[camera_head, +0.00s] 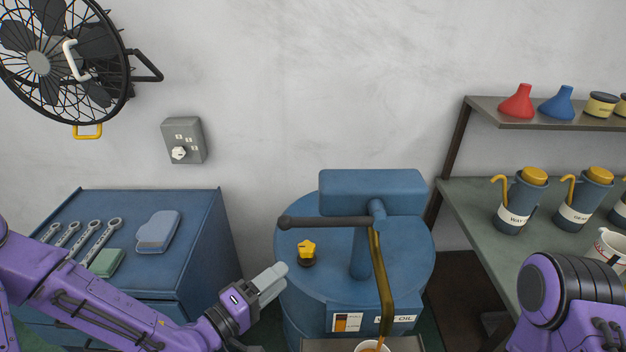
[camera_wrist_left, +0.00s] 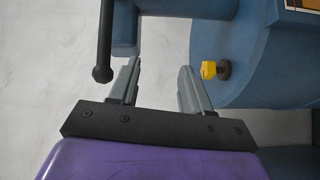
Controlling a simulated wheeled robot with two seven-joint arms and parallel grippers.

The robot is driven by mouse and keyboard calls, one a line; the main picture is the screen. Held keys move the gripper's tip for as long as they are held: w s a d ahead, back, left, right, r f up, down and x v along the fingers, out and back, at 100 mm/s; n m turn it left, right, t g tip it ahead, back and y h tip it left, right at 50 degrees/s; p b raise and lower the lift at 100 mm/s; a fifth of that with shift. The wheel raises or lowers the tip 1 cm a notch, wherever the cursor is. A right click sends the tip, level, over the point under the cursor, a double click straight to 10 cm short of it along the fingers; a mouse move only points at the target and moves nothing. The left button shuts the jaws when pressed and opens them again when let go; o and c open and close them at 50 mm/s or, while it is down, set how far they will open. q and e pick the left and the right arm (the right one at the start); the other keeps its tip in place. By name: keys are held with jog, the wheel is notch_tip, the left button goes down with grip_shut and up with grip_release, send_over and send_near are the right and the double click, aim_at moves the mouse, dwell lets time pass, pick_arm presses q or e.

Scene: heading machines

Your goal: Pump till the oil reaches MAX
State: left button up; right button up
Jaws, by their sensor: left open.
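A blue oil drum (camera_head: 400,285) carries a blue pump head (camera_head: 370,192) with a dark lever (camera_head: 330,223) that points left and ends in a round knob. A brass spout (camera_head: 381,275) hangs down in front. A white-rimmed container (camera_head: 372,346) with amber liquid stands below it, mostly cut off by the frame; its MAX mark is not visible. My left gripper (camera_head: 272,284) is open and empty, left of the drum and below the lever's knob. In the left wrist view, the gripper (camera_wrist_left: 158,76) has the lever (camera_wrist_left: 103,40) left of its fingers. My right gripper is out of view.
A yellow knob (camera_head: 306,250) sits on the drum top near my left gripper. A blue cabinet (camera_head: 200,240) with wrenches stands left. A green bench (camera_head: 470,205) with several oil cans and a white jug (camera_head: 608,246) stands right.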

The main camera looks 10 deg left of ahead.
pick_arm(q)
jog(key=t+h+p, duration=0.1)
jog(key=h, duration=0.1)
send_near(313, 223)
jog(key=b+x, duration=0.2)
jog(key=x, duration=0.1)
jog(key=b+x, duration=0.3)
jog(key=x, duration=0.1)
jog(key=b+x, duration=0.3)
jog(key=shift+w+f, duration=0.35)
jog(key=shift+w, duration=0.05)
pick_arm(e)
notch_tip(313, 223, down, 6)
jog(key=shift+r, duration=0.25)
pick_arm(q)
jog(key=shift+c, duration=0.3)
grip_shut()
jog(key=shift+r, duration=0.1)
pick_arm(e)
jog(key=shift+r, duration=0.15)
